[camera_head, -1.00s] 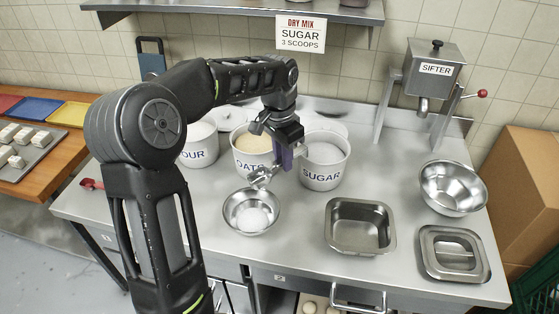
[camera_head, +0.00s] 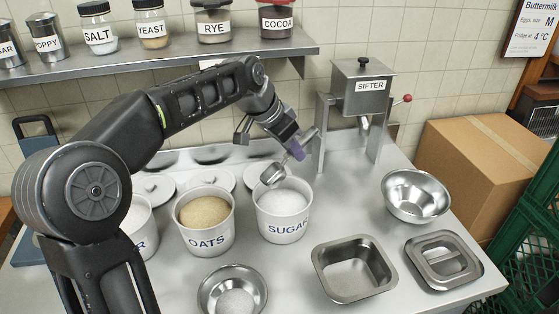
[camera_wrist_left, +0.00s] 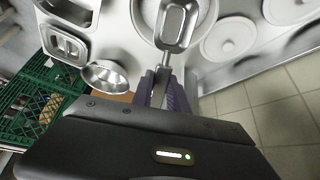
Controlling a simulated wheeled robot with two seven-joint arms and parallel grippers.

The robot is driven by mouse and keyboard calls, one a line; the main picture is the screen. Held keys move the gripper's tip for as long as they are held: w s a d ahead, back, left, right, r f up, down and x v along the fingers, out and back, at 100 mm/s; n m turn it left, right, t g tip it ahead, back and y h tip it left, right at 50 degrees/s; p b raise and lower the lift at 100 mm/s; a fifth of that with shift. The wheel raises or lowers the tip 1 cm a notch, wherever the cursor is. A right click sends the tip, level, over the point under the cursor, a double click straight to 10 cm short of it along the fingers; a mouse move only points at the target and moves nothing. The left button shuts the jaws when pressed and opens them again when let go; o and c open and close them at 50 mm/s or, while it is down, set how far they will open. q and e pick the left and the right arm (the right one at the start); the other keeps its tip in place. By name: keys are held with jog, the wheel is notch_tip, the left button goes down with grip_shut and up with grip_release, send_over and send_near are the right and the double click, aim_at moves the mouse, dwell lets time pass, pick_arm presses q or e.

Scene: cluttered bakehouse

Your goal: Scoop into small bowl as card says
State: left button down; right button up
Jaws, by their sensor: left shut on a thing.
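My left gripper (camera_head: 292,148) is shut on the handle of a metal scoop (camera_head: 274,174). The scoop is at the mouth of the white SUGAR tub (camera_head: 287,230), by its back left rim; I cannot tell if it touches the sugar. The wrist view also shows the scoop (camera_wrist_left: 176,22) over the tub, with the gripper (camera_wrist_left: 166,88) around its handle. A small metal bowl (camera_head: 210,296) at the front holds some white sugar. The card is almost wholly hidden behind my arm; earlier it read "DRY MIX SUGAR 3 SCOOPS". My right gripper is out of view.
The OATS tub (camera_head: 208,243) stands left of the sugar, with a partly hidden tub beyond it. A square steel pan (camera_head: 320,262), a lidded pan (camera_head: 445,262) and an empty metal bowl (camera_head: 390,205) are at right. The sifter (camera_head: 362,95) stands behind; a shelf (camera_head: 200,60) hangs above.

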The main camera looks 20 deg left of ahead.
pick_arm(q)
jog(key=shift+w+a+r, duration=0.1)
dwell(0.3)
jog(key=shift+f, duration=0.4)
notch_tip(320, 180, down, 12)
jog(key=b, duration=1)
jog(key=shift+r, duration=0.1)
dwell(0.6)
